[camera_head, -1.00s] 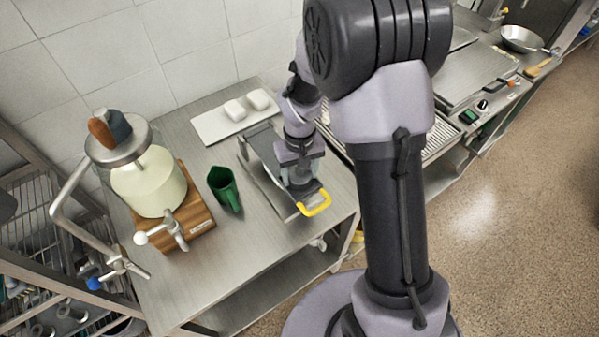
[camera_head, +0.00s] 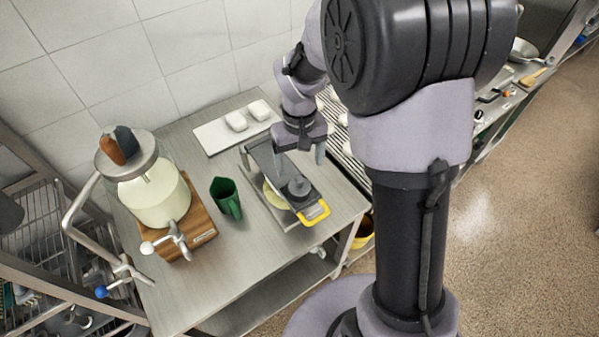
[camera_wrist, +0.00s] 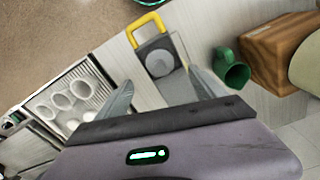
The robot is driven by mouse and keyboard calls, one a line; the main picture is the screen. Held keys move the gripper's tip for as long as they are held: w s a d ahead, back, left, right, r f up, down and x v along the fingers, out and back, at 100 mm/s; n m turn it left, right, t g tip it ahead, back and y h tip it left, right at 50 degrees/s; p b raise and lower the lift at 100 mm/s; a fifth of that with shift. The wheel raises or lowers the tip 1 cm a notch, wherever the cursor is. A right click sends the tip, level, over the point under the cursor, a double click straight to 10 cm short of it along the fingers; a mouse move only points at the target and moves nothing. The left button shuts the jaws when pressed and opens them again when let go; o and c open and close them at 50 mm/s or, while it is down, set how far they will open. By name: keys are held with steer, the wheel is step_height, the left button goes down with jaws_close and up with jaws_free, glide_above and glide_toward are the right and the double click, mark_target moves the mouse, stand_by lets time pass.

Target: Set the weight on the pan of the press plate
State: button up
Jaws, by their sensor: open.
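The press plate (camera_head: 272,165) stands on the steel counter, a dark tilted plate with a yellow handle (camera_head: 315,212) at its front end. The weight (camera_head: 299,187), a dark round disc with a knob, sits on the plate near the yellow handle. In the wrist view the weight (camera_wrist: 159,63) shows as a grey disc on the dark square part of the press. A pale round thing (camera_head: 274,196) lies under the plate. My gripper (camera_head: 300,160) is open and empty, above and behind the weight and apart from it. Its spread fingers also show in the wrist view (camera_wrist: 158,92).
A green cup (camera_head: 226,197) and a juice dispenser on a wooden base (camera_head: 194,226) stand left of the press. Bare counter lies in front (camera_head: 225,262).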

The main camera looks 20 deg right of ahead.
steer(key=s+r+m+t, duration=0.1)
steer(key=s+r+t, duration=0.15)
steer(key=r, duration=0.65)
steer(key=s+a+r+m+t+y, duration=0.1)
steer(key=s+r, duration=0.3)
steer(key=s, duration=0.4)
steer(key=s+a+r+m+t+y, duration=0.1)
steer(key=s+a+r+m+t, duration=0.1)
steer(key=s+r, duration=0.3)
steer(key=s+a+m, duration=0.1)
steer(key=s, duration=0.2)
steer(key=shift+s, duration=0.2)
step_height(320, 180, down, 16)
steer(key=b, duration=1.5)
steer(key=shift+r+b, duration=0.15)
steer(key=shift+b, duration=0.2)
